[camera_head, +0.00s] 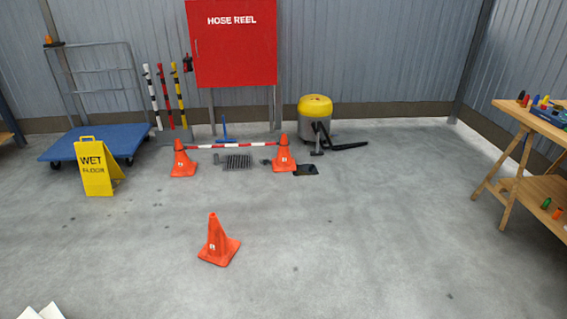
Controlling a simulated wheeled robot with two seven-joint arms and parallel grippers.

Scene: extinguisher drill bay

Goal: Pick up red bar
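A mostly red upright bar (165,92) stands near the back wall, between a black-and-white bar (152,92) and a yellow-and-black bar (178,92). A red-and-white striped bar (233,145) lies level across two orange cones, the left cone (182,160) and the right cone (283,155). A small white shape cut off at the bottom left edge may be part of me, but I cannot tell.
A third orange cone (217,242) stands in front. A yellow wet-floor sign (95,170) and blue trolley (95,145) are left. A yellow-topped vacuum (315,112) stands behind the right cone. A wooden bench (515,155) is right. The front floor is mostly clear.

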